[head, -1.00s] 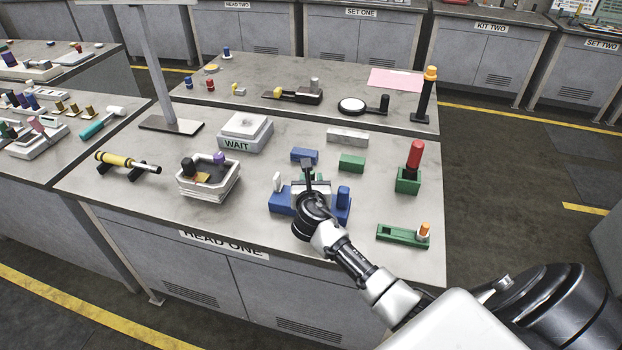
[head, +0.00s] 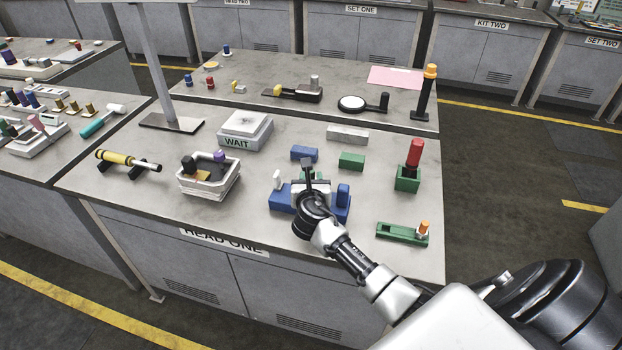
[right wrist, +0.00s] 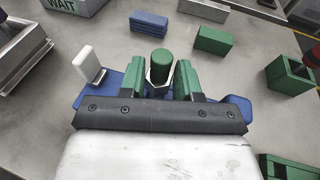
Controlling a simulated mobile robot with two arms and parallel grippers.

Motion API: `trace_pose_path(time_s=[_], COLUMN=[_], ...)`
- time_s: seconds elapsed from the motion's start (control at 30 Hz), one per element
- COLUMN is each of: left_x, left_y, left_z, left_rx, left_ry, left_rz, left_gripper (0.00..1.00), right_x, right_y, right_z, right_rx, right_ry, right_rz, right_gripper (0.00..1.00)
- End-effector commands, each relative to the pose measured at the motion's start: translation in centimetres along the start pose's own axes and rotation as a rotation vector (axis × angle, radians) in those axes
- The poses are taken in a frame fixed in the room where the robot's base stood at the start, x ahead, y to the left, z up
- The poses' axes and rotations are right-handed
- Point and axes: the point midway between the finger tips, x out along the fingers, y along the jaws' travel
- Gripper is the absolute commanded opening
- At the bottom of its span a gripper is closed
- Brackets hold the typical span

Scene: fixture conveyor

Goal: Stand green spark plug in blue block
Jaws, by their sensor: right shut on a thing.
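The green spark plug (right wrist: 159,68) shows in the right wrist view as a green cylinder with a pale hex collar, between the fingers of my right gripper (right wrist: 159,80). The gripper is shut on it and holds it roughly upright. In the head view my right gripper (head: 311,188) is over the middle of the blue block (head: 281,203) and hides most of the plug. The block also shows in the right wrist view (right wrist: 112,84).
A loose blue block (head: 304,153) and green block (head: 351,161) lie behind. A green holder (head: 407,184) with a red-topped piece and a green tray (head: 396,234) are at the right. A white bin (head: 209,190) is at the left. Bare table lies between them.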

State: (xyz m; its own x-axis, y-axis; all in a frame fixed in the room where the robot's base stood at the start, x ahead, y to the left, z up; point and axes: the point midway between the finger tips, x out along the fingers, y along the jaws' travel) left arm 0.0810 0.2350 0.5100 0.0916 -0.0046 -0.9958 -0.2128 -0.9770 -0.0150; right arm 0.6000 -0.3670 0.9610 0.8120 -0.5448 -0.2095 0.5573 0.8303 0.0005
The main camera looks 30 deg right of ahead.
Motion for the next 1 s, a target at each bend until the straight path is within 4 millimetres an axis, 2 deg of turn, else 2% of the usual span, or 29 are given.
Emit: trace_pose_path(time_s=[0.37, 1.0], left_x=[0.1, 0.9], left_y=[0.0, 0.0], left_z=[0.0, 0.1], left_rx=[0.0, 0.0], left_ry=[0.0, 0.0], left_rz=[0.0, 0.0], left_gripper=[0.43, 0.43], right_x=[0.0, 0.3], right_y=[0.0, 0.0], right_z=[-0.1, -1.3], right_rx=[0.0, -0.001], right_ry=[-0.001, -0.001], right_rz=[0.0, 0.0], right_gripper=[0.0, 0.0])
